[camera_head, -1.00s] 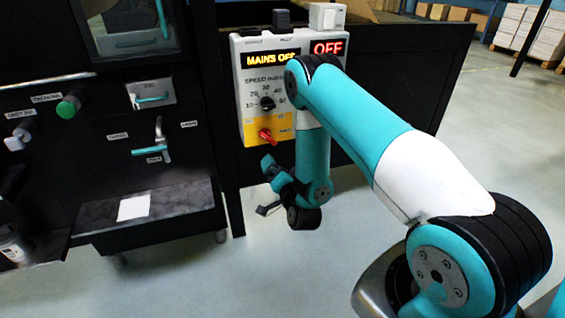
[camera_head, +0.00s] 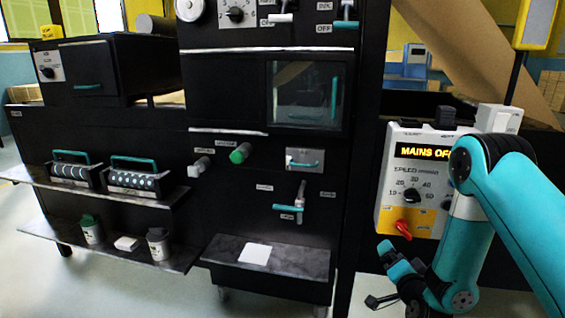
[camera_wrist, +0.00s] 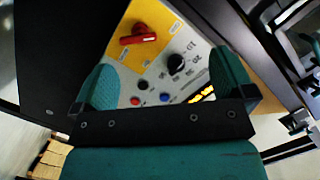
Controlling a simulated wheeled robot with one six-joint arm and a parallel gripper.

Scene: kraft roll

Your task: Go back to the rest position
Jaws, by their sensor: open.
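My gripper (camera_wrist: 165,85) is open and empty in the wrist view, with its two teal fingers apart. Beyond them is the control panel with a red rotary handle (camera_wrist: 138,36), a black knob (camera_wrist: 176,64) and small red and blue buttons. In the head view my gripper (camera_head: 383,258) hangs low in front of the control panel (camera_head: 386,190), below its red handle (camera_head: 403,229). It does not touch the handle. The panel's display (camera_head: 424,151) reads "MAINS OF", with its end hidden behind my arm.
A black machine stands left, with a glass window (camera_head: 308,95), a green knob (camera_head: 240,153), teal-handled levers (camera_head: 288,208) and a low shelf with a white sheet (camera_head: 255,254). Pale floor lies below.

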